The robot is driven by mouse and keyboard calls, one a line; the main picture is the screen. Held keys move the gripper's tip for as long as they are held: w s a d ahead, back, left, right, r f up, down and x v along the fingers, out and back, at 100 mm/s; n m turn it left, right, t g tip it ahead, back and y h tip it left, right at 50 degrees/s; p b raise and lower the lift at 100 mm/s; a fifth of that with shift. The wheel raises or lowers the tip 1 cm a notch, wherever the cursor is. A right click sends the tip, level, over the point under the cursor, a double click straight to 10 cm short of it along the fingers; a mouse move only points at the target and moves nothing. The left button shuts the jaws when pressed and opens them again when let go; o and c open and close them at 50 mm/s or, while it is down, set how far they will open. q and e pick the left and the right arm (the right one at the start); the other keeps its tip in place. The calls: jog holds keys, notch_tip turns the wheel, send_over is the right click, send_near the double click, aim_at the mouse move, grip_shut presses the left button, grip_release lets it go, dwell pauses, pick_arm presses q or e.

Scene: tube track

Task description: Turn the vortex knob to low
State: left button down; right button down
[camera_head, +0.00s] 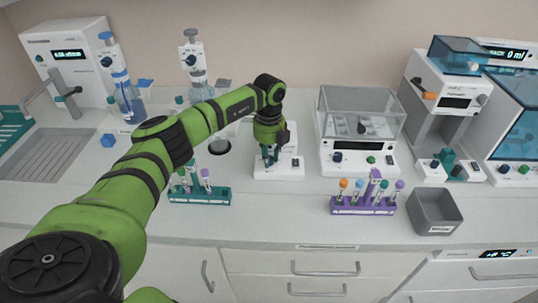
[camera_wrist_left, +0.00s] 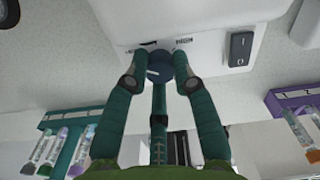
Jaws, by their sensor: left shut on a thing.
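The white vortex mixer (camera_head: 283,174) stands on the counter near the middle of the head view, partly hidden behind my left gripper (camera_head: 270,154). In the left wrist view the mixer's white front (camera_wrist_left: 205,22) shows a dark blue knob (camera_wrist_left: 160,66) with a light mark on it, and a dark switch (camera_wrist_left: 240,48) to the right. My left gripper's fingertips sit on both sides of the knob and are shut on it. In the head view the knob is hidden by the fingers. Its setting label cannot be read. My right gripper is in neither view.
A teal tube rack (camera_head: 200,196) stands in front and left of the mixer, a purple rack (camera_head: 362,207) and a grey bin (camera_head: 437,208) to the right. A balance with a clear cover (camera_head: 358,117) stands right of the mixer. Bare counter lies in front.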

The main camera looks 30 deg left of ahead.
pick_arm(q)
jog(key=shift+s+f, duration=0.15)
jog(key=shift+f, duration=0.05)
jog(key=c, duration=1)
grip_release()
jog(key=shift+d, duration=0.1)
jog(key=shift+r, duration=0.15)
jog(key=shift+r, duration=0.1)
jog(key=shift+r, duration=0.35)
notch_tip(320, 180, up, 11)
jog(key=shift+r, duration=0.1)
